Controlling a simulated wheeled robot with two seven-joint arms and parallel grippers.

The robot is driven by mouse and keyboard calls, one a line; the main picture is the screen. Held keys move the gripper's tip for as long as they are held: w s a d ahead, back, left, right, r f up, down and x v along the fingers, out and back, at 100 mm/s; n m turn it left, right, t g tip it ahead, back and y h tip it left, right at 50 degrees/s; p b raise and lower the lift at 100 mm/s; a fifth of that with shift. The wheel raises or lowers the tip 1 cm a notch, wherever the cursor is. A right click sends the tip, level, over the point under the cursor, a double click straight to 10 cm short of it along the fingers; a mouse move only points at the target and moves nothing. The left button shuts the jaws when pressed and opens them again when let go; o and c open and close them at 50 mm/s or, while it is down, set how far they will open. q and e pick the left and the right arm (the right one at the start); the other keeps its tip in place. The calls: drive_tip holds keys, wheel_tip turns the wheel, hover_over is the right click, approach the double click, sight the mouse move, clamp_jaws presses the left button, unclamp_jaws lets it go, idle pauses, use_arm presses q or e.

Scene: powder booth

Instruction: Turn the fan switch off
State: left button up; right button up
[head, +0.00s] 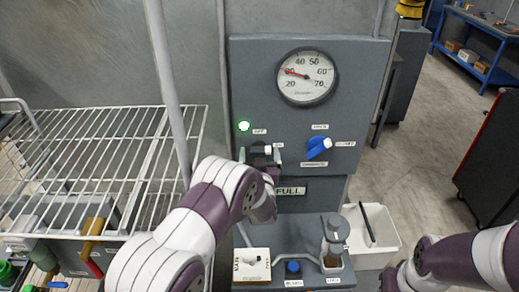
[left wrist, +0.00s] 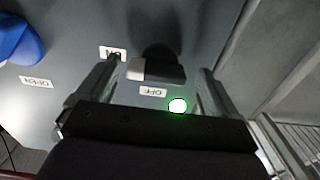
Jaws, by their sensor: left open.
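A dark switch with a white end (left wrist: 136,69) sits on the grey panel, between OFF and ON labels. Its white end is on the ON side, and it shows small in the head view (head: 267,150). No fan label is readable on it. My left gripper (left wrist: 154,88) is open, with one finger on either side of the switch; whether a finger touches it I cannot tell. In the head view my left gripper (head: 260,155) partly covers the switch. A green lamp (head: 243,126) beside the OFF label is lit. My right gripper is out of view; only my right arm shows.
The panel carries a gauge (head: 307,77) and a blue knob (head: 318,147) right of the switch. Below are a cream switch box (head: 252,265), a blue button (head: 293,267) and a cup-like fitting (head: 334,238). A wire rack (head: 95,150) stands left, a white bin (head: 385,237) right.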

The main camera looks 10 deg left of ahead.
use_arm(q)
drive_tip(key=shift+w+d+r, duration=0.1)
drive_tip(key=shift+w+d, duration=0.05)
drive_tip(key=shift+d, duration=0.05)
drive_tip(key=shift+w+a, duration=0.1)
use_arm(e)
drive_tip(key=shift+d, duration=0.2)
use_arm(q)
drive_tip(key=c, duration=1)
drive_tip(key=shift+f+n+b, duration=0.25)
drive_tip(key=shift+n+b, duration=0.15)
drive_tip(key=shift+b, duration=0.35)
drive_tip(key=shift+c, duration=0.2)
drive_tip(key=n+b, duration=0.7)
drive_tip(key=b, duration=0.5)
drive_tip(key=n+b, duration=0.8)
drive_tip(key=b, duration=0.4)
drive_tip(key=shift+a+f, duration=0.15)
drive_tip(key=shift+r+n+b, duration=0.2)
drive_tip(key=shift+n+b, duration=0.9)
drive_tip(key=shift+b, duration=0.1)
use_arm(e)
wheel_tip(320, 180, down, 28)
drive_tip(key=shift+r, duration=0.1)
